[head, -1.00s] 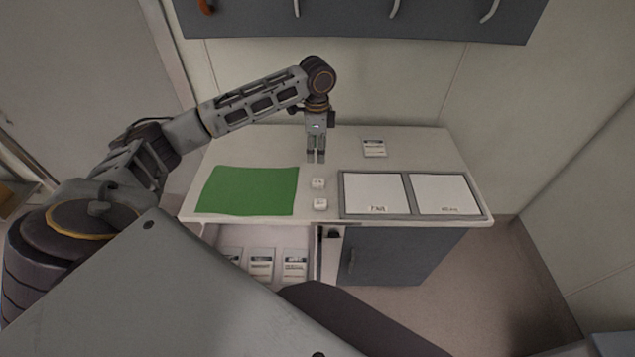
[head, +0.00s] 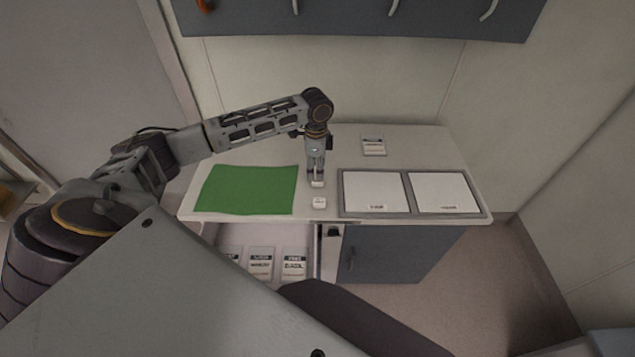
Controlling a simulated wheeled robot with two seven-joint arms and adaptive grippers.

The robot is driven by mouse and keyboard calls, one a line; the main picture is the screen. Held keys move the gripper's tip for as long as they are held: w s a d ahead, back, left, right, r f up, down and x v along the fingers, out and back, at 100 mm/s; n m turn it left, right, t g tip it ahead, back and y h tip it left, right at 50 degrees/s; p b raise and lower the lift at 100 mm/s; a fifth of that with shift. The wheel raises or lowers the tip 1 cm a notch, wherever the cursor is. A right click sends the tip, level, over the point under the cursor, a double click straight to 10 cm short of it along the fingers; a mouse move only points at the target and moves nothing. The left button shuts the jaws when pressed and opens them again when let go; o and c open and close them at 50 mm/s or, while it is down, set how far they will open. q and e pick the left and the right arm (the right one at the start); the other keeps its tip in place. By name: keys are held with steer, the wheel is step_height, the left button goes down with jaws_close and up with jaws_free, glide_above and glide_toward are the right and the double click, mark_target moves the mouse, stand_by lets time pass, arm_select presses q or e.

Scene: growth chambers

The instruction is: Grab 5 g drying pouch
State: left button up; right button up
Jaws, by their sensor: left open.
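Two small white pouches lie on the table between the green mat and the trays. My left gripper (head: 317,182) points straight down with its fingers at the far pouch (head: 317,184), partly covering it; I cannot tell whether the fingers touch it. The near pouch (head: 319,202) lies clear, closer to the table's front edge. The print on both is too small to read, so I cannot tell which is the 5 g one. My left gripper is open. My right gripper is not in view.
A green mat (head: 247,190) lies left on the table (head: 420,146). Two grey-rimmed trays (head: 408,193) with white surfaces lie right. A labelled white packet (head: 373,146) lies at the back. Below the front edge, an open drawer (head: 288,236) holds several labelled packets.

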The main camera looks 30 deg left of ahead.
arm_select(q)
steer(key=shift+f, duration=0.15)
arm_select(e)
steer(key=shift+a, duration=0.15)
arm_select(q)
steer(key=shift+d+f, duration=0.1)
steer(key=shift+f, duration=0.35)
step_height(320, 180, down, 3)
steer(key=shift+d+r, duration=0.1)
steer(key=shift+d, duration=0.05)
steer(key=shift+w+f, duration=0.1)
steer(key=shift+f, duration=0.6)
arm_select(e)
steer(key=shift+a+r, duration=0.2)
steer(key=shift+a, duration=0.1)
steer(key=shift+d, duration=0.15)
arm_select(q)
steer(key=c, duration=0.8)
